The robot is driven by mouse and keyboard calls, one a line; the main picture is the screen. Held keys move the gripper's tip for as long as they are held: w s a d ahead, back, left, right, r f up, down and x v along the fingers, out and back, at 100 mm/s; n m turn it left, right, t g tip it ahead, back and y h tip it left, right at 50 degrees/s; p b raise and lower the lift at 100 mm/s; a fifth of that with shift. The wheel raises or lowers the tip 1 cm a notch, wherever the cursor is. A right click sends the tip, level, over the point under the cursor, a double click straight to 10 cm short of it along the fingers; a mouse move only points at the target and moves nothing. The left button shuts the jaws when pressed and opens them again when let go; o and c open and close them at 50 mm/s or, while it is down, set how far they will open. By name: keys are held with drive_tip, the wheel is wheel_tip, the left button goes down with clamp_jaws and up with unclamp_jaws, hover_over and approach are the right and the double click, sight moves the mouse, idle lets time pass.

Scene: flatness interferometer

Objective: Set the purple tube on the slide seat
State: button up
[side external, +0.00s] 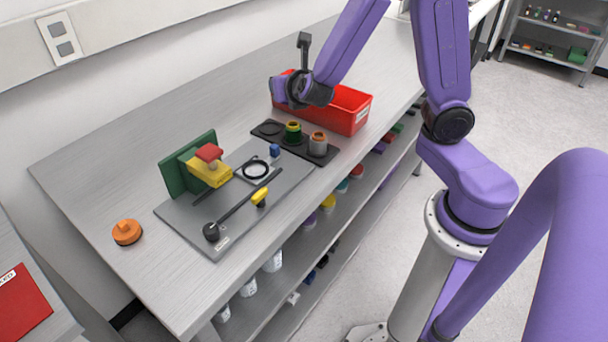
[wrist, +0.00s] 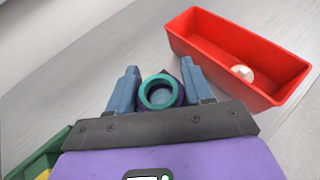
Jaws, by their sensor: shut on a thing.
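The purple tube (wrist: 158,102) with a teal rim stands between the two blue fingers of my gripper (wrist: 160,90) in the wrist view. My gripper is shut on it. In the side view my wrist is by the red bin, and the fingertips and tube cannot be made out. The grey base plate (side external: 225,222) lies on the bench. On it a pale square with a black ring (side external: 255,168) looks like the slide seat, and nothing stands in the ring. A rod with a yellow handle (side external: 259,197) lies in front of it.
A dark rack (side external: 268,129) holds a green tube (side external: 293,134) and a grey tube with an orange rim (side external: 318,145); its left place is empty. A red bin (side external: 350,112) stands behind. A green upright (side external: 176,176), yellow block (side external: 207,172) and small blue block (side external: 275,151) flank the ring.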

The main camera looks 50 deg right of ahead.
drive_tip(key=shift+s+a+r+n+t+y, duration=0.15)
drive_tip(key=shift+a+n+t+y, duration=0.1)
drive_tip(key=shift+a+n+y, duration=0.2)
drive_tip(key=shift+s+a+r+n+t+y, duration=0.1)
drive_tip(key=shift+a+n+t+y, duration=0.2)
drive_tip(key=shift+n+y, duration=0.2)
drive_tip(key=s+a+n+t+y, duration=0.1)
drive_tip(key=s+a+n+y, duration=0.6)
drive_tip(key=s, duration=0.5)
drive_tip(key=m+h, duration=0.2)
hover_over(251, 168)
drive_tip(key=shift+y, duration=0.25)
wheel_tip(251, 168, down, 10)
drive_tip(key=shift+w+f, duration=0.1)
drive_tip(key=shift+f, duration=1.65)
drive_tip(key=shift+f, duration=0.15)
drive_tip(key=o, duration=1.1)
drive_tip(key=shift+c, duration=0.2)
